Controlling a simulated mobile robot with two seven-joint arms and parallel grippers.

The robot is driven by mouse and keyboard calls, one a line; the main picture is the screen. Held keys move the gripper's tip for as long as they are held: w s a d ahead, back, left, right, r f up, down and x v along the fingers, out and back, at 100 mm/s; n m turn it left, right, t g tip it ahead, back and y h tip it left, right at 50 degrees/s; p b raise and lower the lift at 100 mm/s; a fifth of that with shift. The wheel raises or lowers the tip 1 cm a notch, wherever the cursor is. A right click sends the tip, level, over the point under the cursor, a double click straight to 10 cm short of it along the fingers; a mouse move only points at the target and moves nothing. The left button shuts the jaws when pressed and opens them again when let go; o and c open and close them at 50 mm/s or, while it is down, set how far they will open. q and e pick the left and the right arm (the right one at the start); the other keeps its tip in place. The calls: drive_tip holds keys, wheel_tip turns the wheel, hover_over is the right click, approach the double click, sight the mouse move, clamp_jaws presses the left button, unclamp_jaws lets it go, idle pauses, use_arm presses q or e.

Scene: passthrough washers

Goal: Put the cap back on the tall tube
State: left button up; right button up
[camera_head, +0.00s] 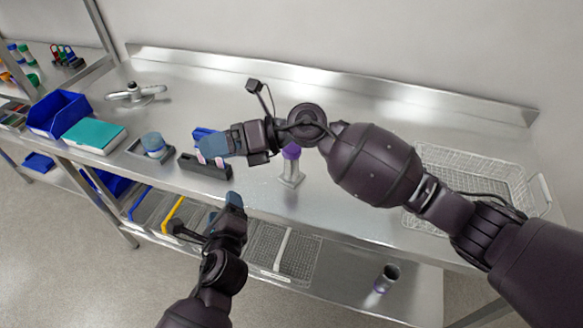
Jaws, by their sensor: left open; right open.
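A purple-topped piece (291,152) stands upright on a pale metal stand (291,178) on the steel bench. My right arm passes just behind and above it, and I cannot tell whether the purple part is a cap or a tube. My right gripper (207,152) is open above a black rack (206,169), pointing left. My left gripper (236,203) is open, low at the bench's front edge, apart from the rack and stand. No separate cap is clearly visible.
A wire basket (460,165) lies right, partly behind my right arm. A dark cup (387,278) stands on the lower shelf. The bench's back middle is clear.

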use_arm(q)
drive_tip(key=w+d+m+t+h, duration=0.1)
drive_tip(key=d+m, duration=0.2)
drive_tip(key=m+t+h, duration=0.1)
drive_tip(key=m+h, duration=0.4)
drive_tip(key=m, duration=0.5)
approach(290, 168)
drive_tip(key=shift+w+a+f, duration=0.2)
drive_tip(key=shift+w, duration=0.3)
use_arm(e)
drive_tip(key=w+d+f+n+h, duration=0.1)
drive_tip(key=w+d+h, duration=0.2)
drive_tip(key=d+h, duration=0.1)
drive_tip(key=w+d+f+n+t+h, duration=0.1)
drive_tip(key=w+d+n+h, duration=0.1)
drive_tip(key=w+d+h, duration=0.2)
drive_tip(key=w+d+f+n+h, duration=0.1)
drive_tip(key=w+d+h, duration=0.3)
drive_tip(key=h, duration=0.2)
drive_tip(key=shift+f+t+h, duration=0.1)
drive_tip(key=shift+t+h, duration=0.3)
use_arm(q)
drive_tip(key=shift+d+m, duration=0.25)
drive_tip(key=shift+m, duration=0.25)
use_arm(e)
drive_tip(key=shift+w+d+r+h, duration=0.25)
drive_tip(key=shift+d+h, duration=0.05)
drive_tip(key=shift+d, duration=0.2)
